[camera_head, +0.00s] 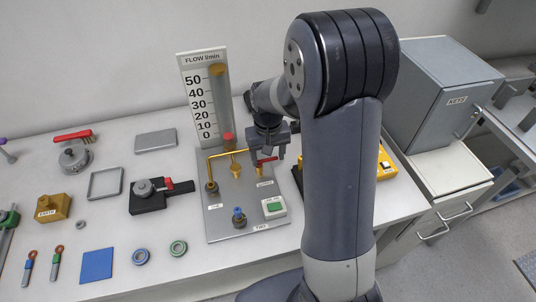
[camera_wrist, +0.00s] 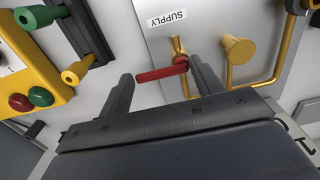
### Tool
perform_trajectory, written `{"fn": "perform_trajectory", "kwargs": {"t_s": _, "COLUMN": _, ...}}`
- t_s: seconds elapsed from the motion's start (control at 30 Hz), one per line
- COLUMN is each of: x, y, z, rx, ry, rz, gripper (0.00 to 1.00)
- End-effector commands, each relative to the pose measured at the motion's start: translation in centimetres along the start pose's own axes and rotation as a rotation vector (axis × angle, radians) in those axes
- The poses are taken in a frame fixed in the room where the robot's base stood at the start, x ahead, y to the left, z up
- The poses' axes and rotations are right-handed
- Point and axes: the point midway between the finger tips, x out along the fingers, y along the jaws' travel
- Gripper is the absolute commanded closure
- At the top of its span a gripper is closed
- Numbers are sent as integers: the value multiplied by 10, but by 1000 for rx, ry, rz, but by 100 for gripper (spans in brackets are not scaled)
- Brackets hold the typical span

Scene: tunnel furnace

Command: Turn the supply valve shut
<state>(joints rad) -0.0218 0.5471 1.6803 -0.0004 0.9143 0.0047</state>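The supply valve has a red lever handle (camera_wrist: 162,73) on a brass stem (camera_wrist: 179,50), beside the SUPPLY label (camera_wrist: 166,19) in the wrist view. The lever lies crosswise between the two fingers of my gripper (camera_wrist: 161,70), which is open. Its free end is close to the left finger and its pivot end close to the right finger; I cannot tell whether either touches. In the head view the red lever (camera_head: 267,160) shows just below my gripper (camera_head: 276,152), partly hidden by it. The lever sits on the grey panel (camera_head: 222,222) with brass pipes.
A flow gauge (camera_head: 203,95) stands behind the panel. A brass knob (camera_wrist: 238,49) and pipe are right of the valve in the wrist view. A yellow box (camera_wrist: 25,75) with red and green buttons is left. A green button box (camera_head: 274,207) sits on the panel's front right.

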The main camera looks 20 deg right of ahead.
Motion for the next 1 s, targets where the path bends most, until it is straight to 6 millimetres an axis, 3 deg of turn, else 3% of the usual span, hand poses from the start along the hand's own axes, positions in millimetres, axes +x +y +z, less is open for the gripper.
{"fn": "perform_trajectory", "kwargs": {"t_s": 0.2, "x": 0, "y": 0, "z": 0, "rx": 1, "ry": 0, "rz": 0, "gripper": 20}}
{"fn": "perform_trajectory", "kwargs": {"t_s": 0.53, "x": -6, "y": 0, "z": -1, "rx": 2, "ry": 2, "rz": 0, "gripper": 20}}
{"fn": "perform_trajectory", "kwargs": {"t_s": 1.0, "x": -91, "y": 0, "z": -1, "rx": 2, "ry": 4, "rz": 0, "gripper": 20}}
